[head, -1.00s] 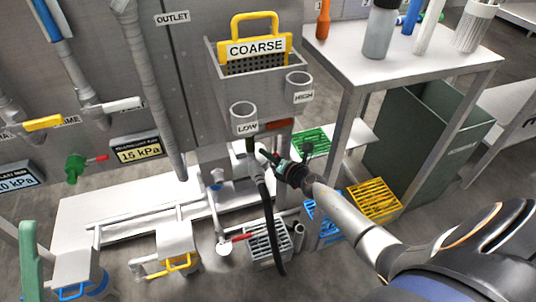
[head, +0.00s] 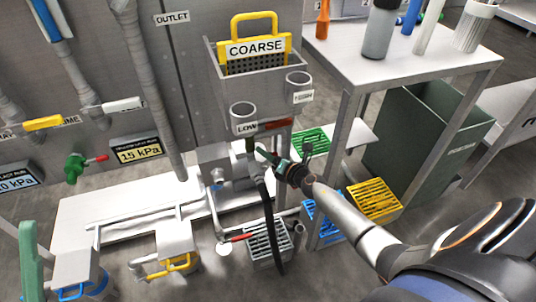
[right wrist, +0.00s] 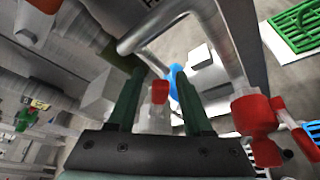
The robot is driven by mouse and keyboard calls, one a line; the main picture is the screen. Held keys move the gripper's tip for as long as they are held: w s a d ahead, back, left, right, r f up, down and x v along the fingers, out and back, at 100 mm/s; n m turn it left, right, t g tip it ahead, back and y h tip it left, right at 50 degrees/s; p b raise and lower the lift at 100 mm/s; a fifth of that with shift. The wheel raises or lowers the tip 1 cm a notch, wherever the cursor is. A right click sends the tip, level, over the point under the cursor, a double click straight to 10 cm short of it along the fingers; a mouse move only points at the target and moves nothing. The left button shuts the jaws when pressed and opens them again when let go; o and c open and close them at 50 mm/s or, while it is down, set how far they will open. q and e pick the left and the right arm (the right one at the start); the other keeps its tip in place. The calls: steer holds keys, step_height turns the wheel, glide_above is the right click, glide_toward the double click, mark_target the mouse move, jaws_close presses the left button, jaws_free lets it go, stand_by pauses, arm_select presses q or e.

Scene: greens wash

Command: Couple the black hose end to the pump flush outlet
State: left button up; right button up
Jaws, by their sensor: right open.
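The black hose (head: 269,222) hangs in a curve below the LOW cup, its lower end beside a grey grated box. Its upper end is close to my right gripper and partly hidden by it. My right gripper (head: 264,156) is beside the pump block (head: 216,160), under the cups. In the right wrist view its two dark green fingers (right wrist: 160,98) are apart. A pale piece with a red top (right wrist: 158,118) shows between them; I cannot tell whether it touches them. I cannot single out the flush outlet. My left gripper is not in view.
The LOW cup (head: 243,112) and the COARSE basket (head: 255,50) are above my gripper. A metal table (head: 440,60) stands to the right, with yellow (head: 375,202) and blue grates below. A red-handled valve (head: 240,238) is near the floor.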

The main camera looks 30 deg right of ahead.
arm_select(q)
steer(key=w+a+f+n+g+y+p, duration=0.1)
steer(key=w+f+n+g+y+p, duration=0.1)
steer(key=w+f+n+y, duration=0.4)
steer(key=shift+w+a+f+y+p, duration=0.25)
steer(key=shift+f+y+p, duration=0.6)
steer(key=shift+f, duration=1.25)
arm_select(e)
steer(key=v, duration=1.2)
steer(key=shift+s, duration=0.25)
